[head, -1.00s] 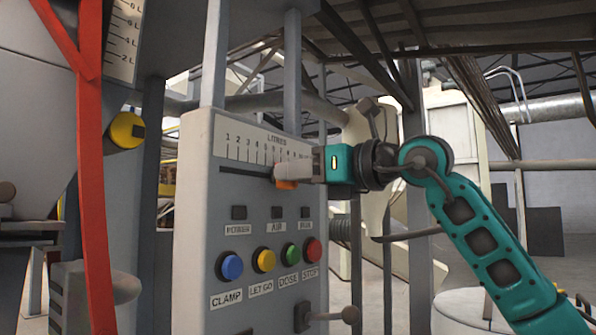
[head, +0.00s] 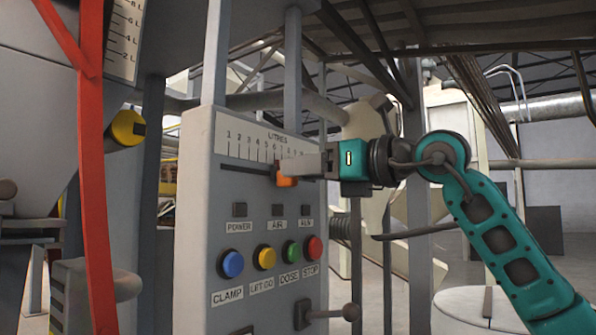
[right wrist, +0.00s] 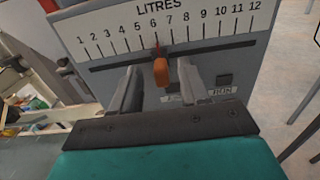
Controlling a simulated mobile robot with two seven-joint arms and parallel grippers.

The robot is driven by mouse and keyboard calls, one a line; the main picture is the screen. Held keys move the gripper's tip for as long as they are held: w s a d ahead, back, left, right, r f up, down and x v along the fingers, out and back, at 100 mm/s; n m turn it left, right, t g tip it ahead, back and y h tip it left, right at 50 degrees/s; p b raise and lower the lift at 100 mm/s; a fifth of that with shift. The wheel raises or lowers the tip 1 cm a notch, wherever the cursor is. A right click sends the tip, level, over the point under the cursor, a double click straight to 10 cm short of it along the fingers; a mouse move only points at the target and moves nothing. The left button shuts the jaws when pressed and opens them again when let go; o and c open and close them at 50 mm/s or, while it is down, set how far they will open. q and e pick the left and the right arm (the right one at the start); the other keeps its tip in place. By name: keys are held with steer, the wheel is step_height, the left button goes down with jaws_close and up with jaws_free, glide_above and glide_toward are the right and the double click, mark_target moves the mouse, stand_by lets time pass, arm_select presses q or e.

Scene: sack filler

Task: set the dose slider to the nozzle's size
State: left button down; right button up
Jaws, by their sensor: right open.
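The orange dose slider knob (head: 287,181) sits in the slot under the LITRES scale (head: 262,147) on the grey control panel. In the right wrist view the knob (right wrist: 161,72) and its thin pointer stand at about the 6 mark. My right gripper (head: 296,167) is open at the knob, coming from the right. In the right wrist view its two fingers (right wrist: 160,80) stand on either side of the knob, with a gap on each side. My left gripper is not in view. I cannot make out the nozzle or its size for certain.
Below the slot are blue CLAMP (head: 230,264), yellow LET GO (head: 264,257), green DOSE (head: 291,252) and red STOP (head: 312,247) buttons. A lever (head: 348,312) juts out below them. A red frame bar (head: 92,200) and a litre-marked gauge (head: 123,45) stand at left.

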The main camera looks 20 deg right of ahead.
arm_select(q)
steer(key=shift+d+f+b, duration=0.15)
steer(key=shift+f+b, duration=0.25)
arm_select(e)
steer(key=v, duration=1.1)
